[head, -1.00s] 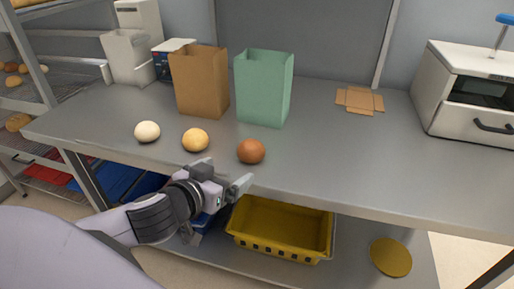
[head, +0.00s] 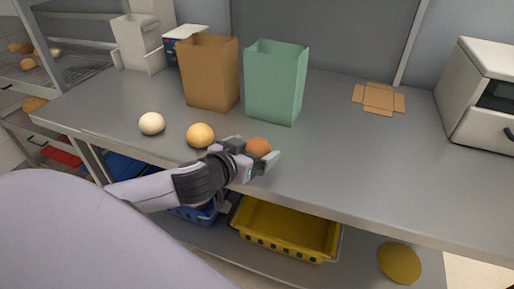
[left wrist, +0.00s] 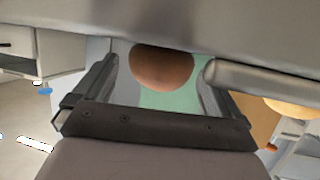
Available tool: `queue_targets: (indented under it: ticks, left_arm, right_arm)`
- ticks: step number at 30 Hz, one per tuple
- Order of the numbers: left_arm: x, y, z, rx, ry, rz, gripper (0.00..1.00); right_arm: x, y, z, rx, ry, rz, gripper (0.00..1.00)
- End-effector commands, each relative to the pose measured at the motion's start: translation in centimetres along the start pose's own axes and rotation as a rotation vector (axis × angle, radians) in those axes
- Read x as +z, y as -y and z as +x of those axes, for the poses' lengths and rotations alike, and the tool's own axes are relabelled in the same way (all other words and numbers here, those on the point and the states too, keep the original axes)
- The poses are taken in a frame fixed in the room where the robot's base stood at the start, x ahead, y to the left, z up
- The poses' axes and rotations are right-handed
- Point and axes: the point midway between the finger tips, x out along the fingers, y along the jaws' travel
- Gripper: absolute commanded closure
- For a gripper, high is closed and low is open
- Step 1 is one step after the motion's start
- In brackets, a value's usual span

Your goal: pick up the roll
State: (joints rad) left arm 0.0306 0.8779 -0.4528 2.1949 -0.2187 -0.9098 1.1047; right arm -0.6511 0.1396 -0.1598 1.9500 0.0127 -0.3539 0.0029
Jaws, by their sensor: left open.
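Three rolls lie in a row near the counter's front edge: a pale one (head: 152,123), a golden one (head: 200,134) and a reddish-brown one (head: 259,147). My left gripper (head: 256,158) is open at the brown roll, whose lower part is hidden behind it in the head view. In the left wrist view the brown roll (left wrist: 162,66) shows in the gap between the two fingers, with no clear grip on it. The golden roll (left wrist: 290,107) shows outside the fingers at the right there. My right gripper is in neither view.
A brown paper bag (head: 211,73) and a green bag (head: 276,83) stand behind the rolls. A yellow crate (head: 288,230) sits below the counter (head: 350,160), whose right front is clear.

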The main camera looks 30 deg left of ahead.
Motion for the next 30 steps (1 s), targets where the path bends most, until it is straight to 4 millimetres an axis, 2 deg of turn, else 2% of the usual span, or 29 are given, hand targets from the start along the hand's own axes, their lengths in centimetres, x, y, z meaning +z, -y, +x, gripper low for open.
queue_targets:
  ticks: [6,14,15,20,30]
  left_arm:
    - [0.0,0.0,2.0,0.001,0.000,-0.001,0.01]
    - [0.0,-0.1,2.2,0.002,0.001,-0.001,0.01]
    - [0.0,-0.1,2.2,0.002,0.001,0.000,0.05]
    - [0.0,-0.1,2.2,0.002,0.001,0.000,0.57]
    - [0.0,-0.1,2.2,0.002,0.000,0.000,0.58]
  right_arm:
    - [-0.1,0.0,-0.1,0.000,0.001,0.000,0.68]
    - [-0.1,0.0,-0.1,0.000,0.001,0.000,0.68]
    - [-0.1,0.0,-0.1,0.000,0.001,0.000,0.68]
    - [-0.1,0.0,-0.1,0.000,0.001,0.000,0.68]
    - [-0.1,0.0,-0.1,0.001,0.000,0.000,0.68]
